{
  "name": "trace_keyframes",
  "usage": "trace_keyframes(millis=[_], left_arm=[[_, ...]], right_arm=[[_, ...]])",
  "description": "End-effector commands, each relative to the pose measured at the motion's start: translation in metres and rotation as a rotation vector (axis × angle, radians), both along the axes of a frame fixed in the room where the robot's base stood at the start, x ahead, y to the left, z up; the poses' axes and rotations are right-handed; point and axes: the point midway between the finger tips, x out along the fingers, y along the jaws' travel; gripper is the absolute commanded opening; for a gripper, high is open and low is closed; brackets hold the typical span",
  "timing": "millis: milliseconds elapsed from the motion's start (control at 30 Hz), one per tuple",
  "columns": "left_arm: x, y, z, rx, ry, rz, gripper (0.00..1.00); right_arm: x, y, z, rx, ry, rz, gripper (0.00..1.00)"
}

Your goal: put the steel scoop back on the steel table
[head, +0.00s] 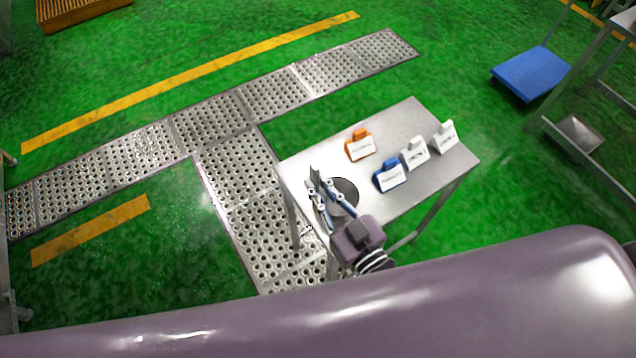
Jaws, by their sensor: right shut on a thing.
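My right gripper (318,188) is over the table's near left corner, shut on the steel scoop (315,173). Only a narrow dark grey part of the scoop shows at the fingertips; the rest is hidden or too small to make out. I cannot tell whether the scoop touches the tabletop. A round grey patch with a dark outline (347,187) lies just right of the fingers, partly covered by them. My left gripper is not in view.
An orange tag (360,145), a blue tag (390,176) and two white tags (414,153) (444,136) stand on the table. A blue platform (531,72) and a steel frame (580,140) are at the right. Perforated grating (210,125) crosses the green floor.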

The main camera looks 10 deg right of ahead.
Motion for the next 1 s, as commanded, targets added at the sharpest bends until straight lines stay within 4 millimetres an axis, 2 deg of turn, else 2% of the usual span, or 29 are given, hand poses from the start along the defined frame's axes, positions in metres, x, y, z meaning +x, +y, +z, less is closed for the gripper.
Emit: trace_keyframes(millis=[267, 300, 467, 800, 1000], left_arm=[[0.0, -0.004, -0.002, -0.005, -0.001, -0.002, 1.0], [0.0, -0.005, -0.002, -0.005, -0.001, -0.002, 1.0], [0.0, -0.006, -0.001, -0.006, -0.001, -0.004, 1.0], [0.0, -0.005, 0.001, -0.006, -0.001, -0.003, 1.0], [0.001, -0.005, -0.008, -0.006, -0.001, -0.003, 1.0]], right_arm=[[0.0, 0.0, -0.002, 0.0, -0.001, 0.0, 0.0], [0.0, 0.0, -0.003, 0.0, -0.001, 0.0, 0.12], [0.0, 0.0, -0.002, 0.0, -0.001, 0.0, 0.28], [0.0, 0.0, 0.003, 0.001, -0.001, 0.0, 0.28], [-0.029, -0.01, -0.002, 0.0, 0.004, 0.001, 0.28]])
